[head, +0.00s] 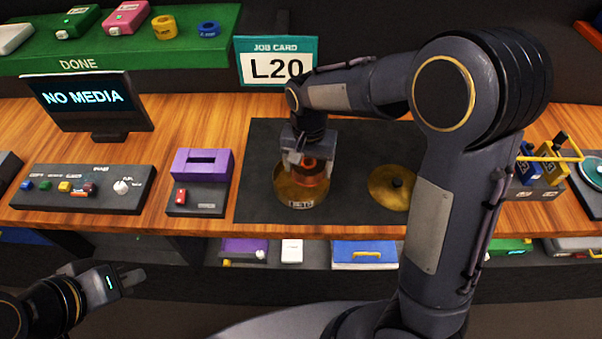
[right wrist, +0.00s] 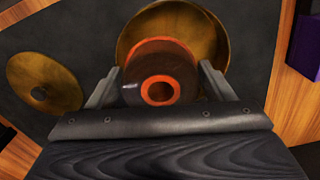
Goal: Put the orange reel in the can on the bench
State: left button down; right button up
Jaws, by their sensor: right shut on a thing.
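The orange reel (head: 312,172), wound with something dark, is between the fingers of my right gripper (head: 308,162), which is shut on it. In the right wrist view the reel (right wrist: 160,82) lies between the two fingertips, over the brass can (right wrist: 208,32). The open can (head: 300,192) stands on the dark mat; the reel is at its mouth, and I cannot tell how deep it sits. A round brass lid (head: 390,186) with a dark knob lies to the right of the can. My left gripper (head: 125,280) is empty, away from the bench at the lower left.
A purple slotted device (head: 203,167) stands left of the dark mat (head: 262,150). A button panel (head: 85,188) and a monitor (head: 88,105) are further left. A green DONE shelf (head: 130,50) and a job card (head: 276,62) are behind. My right arm covers the bench's right part.

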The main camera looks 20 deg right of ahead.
jog(key=shift+w+a+f, duration=0.25)
jog(key=shift+a+f, duration=0.25)
jog(key=shift+f, duration=0.1)
jog(key=shift+w+a+f, duration=0.1)
jog(key=shift+a+f, duration=0.05)
jog(key=shift+f, duration=0.8)
jog(key=shift+a+f, duration=0.1)
jog(key=shift+f, duration=0.8)
jog(key=shift+f, duration=0.15)
jog(key=o, duration=0.7)
jog(key=shift+o, duration=0.2)
